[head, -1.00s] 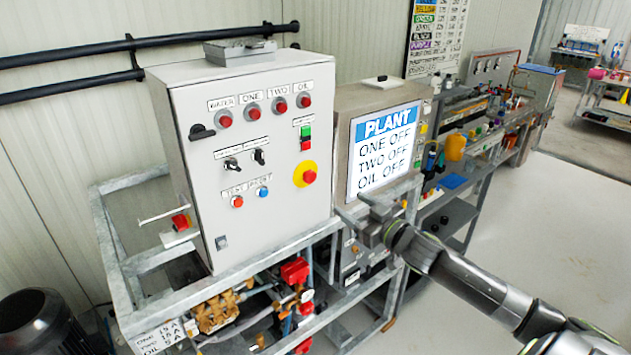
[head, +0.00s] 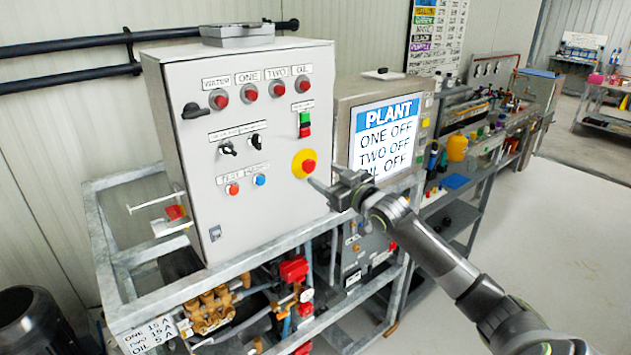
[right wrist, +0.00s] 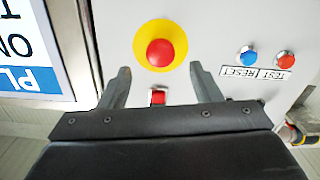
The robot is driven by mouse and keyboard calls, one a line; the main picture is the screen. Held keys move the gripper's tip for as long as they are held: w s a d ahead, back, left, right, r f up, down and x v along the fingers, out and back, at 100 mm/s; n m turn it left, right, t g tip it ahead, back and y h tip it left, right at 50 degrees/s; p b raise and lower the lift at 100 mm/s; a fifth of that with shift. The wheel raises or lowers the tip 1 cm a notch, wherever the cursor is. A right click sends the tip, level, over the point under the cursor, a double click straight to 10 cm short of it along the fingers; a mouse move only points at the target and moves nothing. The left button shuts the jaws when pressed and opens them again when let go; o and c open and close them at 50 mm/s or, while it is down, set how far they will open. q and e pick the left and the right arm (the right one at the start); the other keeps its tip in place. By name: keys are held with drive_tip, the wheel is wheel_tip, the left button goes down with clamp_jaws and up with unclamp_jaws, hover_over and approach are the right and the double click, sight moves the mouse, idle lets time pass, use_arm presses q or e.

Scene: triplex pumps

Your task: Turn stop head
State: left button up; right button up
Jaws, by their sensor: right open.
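The stop head is a red mushroom button (head: 308,166) on a yellow round plate, low on the right side of the grey control cabinet's front (head: 270,215). In the right wrist view the red head (right wrist: 160,52) sits ahead of my right gripper, about midway between its fingers and beyond their tips. My right gripper (head: 322,187) is open and empty, just below and right of the stop head in the head view. In the right wrist view its fingers (right wrist: 160,75) stand apart, with no contact visible. My left gripper is not in view.
The cabinet also bears a green and red push-button pair (head: 305,124), black selector switches (head: 227,148), and small red and blue buttons (head: 258,180). The PLANT screen (head: 385,137) stands close on the right, reading ONE OFF, TWO OFF, OIL OFF. Open floor (head: 540,235) lies right.

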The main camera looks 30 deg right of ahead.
sight(312, 167)
drive_tip(key=w+b, duration=0.2)
drive_tip(key=w, duration=0.1)
drive_tip(key=shift+w+a+f, duration=0.1)
drive_tip(key=shift+a+f, duration=0.05)
drive_tip(key=shift+w+b, duration=0.65)
drive_tip(key=shift+w, duration=0.2)
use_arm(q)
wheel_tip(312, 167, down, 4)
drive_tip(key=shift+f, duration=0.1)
